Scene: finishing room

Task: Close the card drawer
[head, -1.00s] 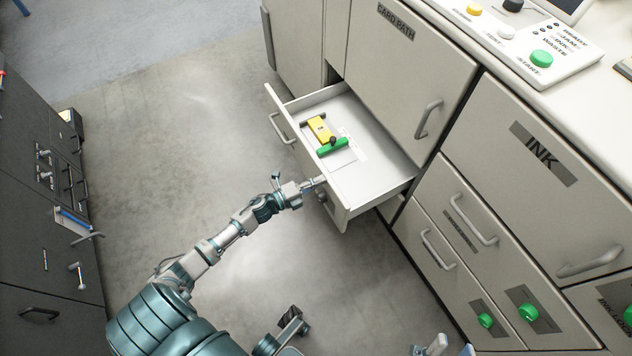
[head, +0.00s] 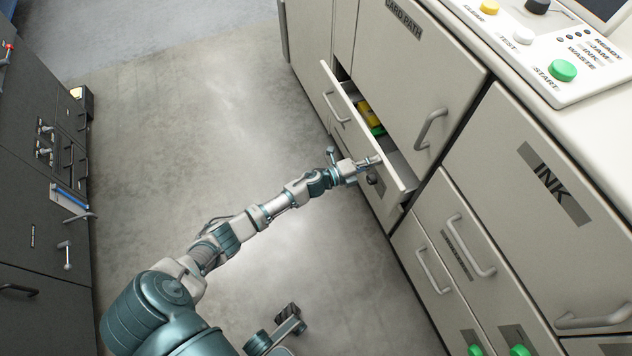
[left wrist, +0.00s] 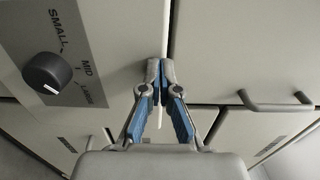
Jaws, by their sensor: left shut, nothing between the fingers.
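The card drawer is a pale drawer under the card path door, and in the head view it stands partly open. Its front (head: 352,122) has a bar handle and stands out from the cabinet by a short gap. A yellow and green item (head: 370,116) lies inside, mostly hidden by the front. My left gripper (head: 377,160) is shut and empty, with its tips at the drawer front near the upper edge, beside the dark knob (head: 371,179). In the left wrist view the shut fingertips (left wrist: 160,66) are at the pale front, right of the size knob (left wrist: 50,74); contact is unclear.
The card path door (head: 405,80) is above the drawer. The ink cabinet (head: 530,240) and more drawers with bar handles are on the right. A control panel (head: 545,60) with buttons is on top. A dark cabinet (head: 40,200) stands left. Bare floor (head: 190,120) lies between.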

